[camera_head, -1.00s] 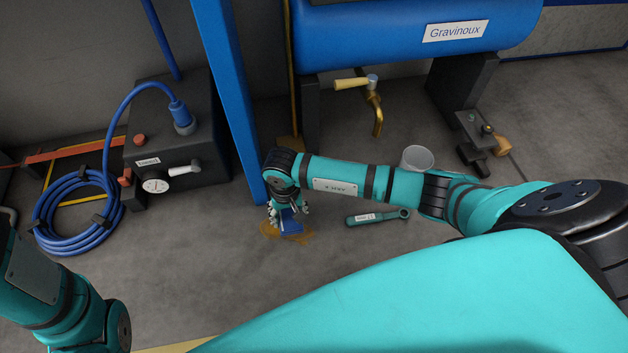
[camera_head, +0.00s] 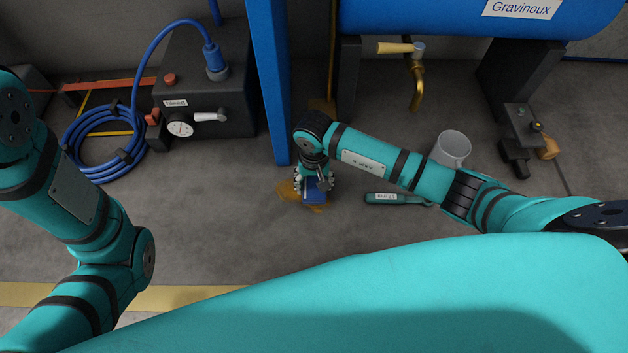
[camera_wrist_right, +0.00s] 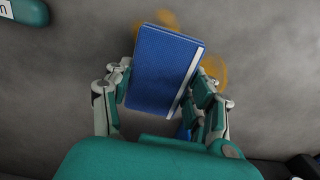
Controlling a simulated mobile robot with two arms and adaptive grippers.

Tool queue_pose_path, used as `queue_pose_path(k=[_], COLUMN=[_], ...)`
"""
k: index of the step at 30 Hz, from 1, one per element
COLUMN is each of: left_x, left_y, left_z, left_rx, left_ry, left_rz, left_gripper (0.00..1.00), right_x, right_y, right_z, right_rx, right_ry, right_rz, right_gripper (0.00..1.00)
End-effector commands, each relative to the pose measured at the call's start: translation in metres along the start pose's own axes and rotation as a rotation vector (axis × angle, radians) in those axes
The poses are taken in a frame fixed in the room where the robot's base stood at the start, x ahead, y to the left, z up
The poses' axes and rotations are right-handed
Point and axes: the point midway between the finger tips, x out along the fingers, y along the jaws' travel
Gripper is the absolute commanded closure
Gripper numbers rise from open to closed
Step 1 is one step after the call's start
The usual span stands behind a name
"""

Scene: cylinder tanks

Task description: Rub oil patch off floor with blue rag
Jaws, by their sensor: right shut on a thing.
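The blue rag (camera_head: 318,190) is a folded blue cloth at the end of my right arm, over the oil patch. My right gripper (camera_head: 315,182) is shut on it, pointing down. In the right wrist view the rag (camera_wrist_right: 165,68) sits between the fingers of my right gripper (camera_wrist_right: 162,100), with a pale stripe along one edge. The brown-orange oil patch (camera_head: 288,191) shows on the floor around the rag; parts of it also show in the right wrist view (camera_wrist_right: 214,70). The rag hides its middle. I cannot tell whether the rag touches the floor. My left gripper is out of view.
A dark pump box (camera_head: 205,90) and coiled blue hose (camera_head: 95,145) are at left. A blue tank (camera_head: 450,17) with a brass tap (camera_head: 416,85) is behind.

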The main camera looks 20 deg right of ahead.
Motion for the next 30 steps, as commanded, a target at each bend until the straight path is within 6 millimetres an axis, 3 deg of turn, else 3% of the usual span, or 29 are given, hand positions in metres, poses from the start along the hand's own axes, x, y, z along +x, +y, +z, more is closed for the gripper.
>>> queue_pose_path(k=[30], left_x=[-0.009], left_y=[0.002], left_z=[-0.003], left_rx=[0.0], left_ry=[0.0], left_rz=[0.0], left_gripper=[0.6], right_x=[0.014], right_y=[0.0], right_z=[0.0], right_rx=[0.0], right_ry=[0.0], right_rz=[-0.001], right_gripper=[0.7])
